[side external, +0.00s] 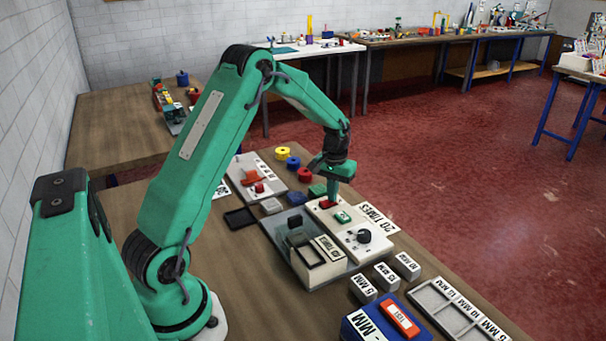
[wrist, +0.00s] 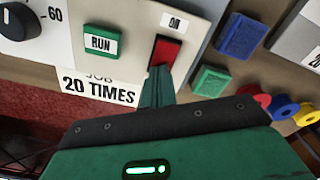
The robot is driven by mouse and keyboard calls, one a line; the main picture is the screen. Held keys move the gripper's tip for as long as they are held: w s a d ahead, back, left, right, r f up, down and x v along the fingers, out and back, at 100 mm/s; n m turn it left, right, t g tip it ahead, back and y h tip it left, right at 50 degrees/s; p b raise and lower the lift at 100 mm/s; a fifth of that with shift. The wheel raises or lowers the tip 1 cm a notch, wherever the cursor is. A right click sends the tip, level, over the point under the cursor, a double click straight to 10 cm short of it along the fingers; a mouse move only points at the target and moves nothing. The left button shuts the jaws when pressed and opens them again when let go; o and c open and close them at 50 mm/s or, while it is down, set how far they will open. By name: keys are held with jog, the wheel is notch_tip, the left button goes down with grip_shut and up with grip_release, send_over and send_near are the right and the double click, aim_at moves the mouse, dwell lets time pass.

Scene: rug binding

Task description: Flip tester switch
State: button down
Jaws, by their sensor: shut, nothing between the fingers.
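The tester is a pale panel (side external: 350,238) on the table, also across the top of the wrist view (wrist: 135,25). Its red rocker switch (wrist: 166,52) sits below a small ON label (wrist: 174,22). The panel also has a green RUN button (wrist: 100,42) and a black knob (wrist: 18,20). My gripper (side external: 331,196) points down over the switch end of the panel. In the wrist view its closed, empty fingertips (wrist: 158,73) are at the near edge of the red switch. I cannot tell whether they touch it. The switch shows partly in the side view (side external: 326,203).
A card reading 20 TIMES (side external: 377,219) lies beside the tester. Green (wrist: 211,80) and blue (wrist: 239,37) blocks sit close to the switch end. A grey tray (side external: 328,277) with boxes is beside the panel. Labelled MM blocks (side external: 406,265) stand in front.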

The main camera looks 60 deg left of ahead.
jog(key=shift+r, duration=0.1)
notch_tip(320, 180, up, 7)
dwell(1.2)
jog(key=s+d+r+m+t, duration=0.3)
jog(key=s+d+r, duration=0.75)
jog(key=r, duration=0.25)
jog(key=s+d+m+t, duration=0.1)
jog(key=s+d, duration=0.3)
jog(key=s, duration=0.3)
jog(key=s+d+m+t, duration=0.1)
jog(key=s+d+m, duration=0.1)
jog(key=s+d, duration=0.2)
jog(key=s, duration=0.3)
jog(key=shift+s+d+r+t, duration=0.25)
jog(key=shift+r+t, duration=0.05)
